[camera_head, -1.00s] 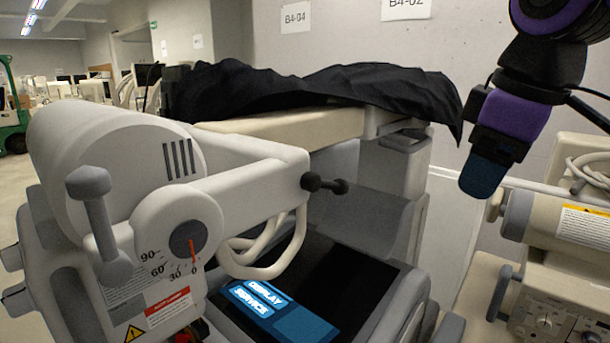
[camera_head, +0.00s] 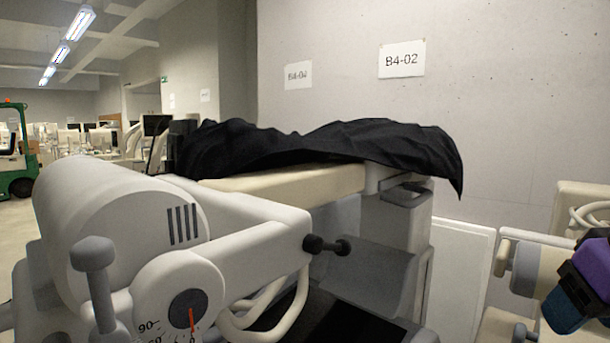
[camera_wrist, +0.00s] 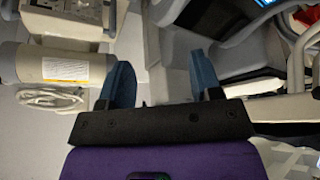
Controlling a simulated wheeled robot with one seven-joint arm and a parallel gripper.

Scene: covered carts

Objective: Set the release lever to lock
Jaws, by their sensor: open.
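A white machine (camera_head: 120,215) with a thick rounded arm fills the left of the head view. A grey handle with a round knob (camera_head: 92,252) stands at its left. A dial with a red pointer (camera_head: 190,310) sits beside it, the pointer turned downward. A short black double-knobbed lever (camera_head: 327,245) sticks out of the end of the white arm. No label shows which of these is the release lever. My gripper (camera_head: 565,308) is at the lower right edge, well apart from them. In the wrist view its blue fingers are spread and empty (camera_wrist: 163,78).
A black cover (camera_head: 310,150) drapes over a beige-topped cart behind the machine. Another beige machine (camera_head: 525,270) stands at the right, near my gripper. Signs such as B4-02 (camera_head: 402,60) hang on the wall. A green forklift (camera_head: 18,155) is far left.

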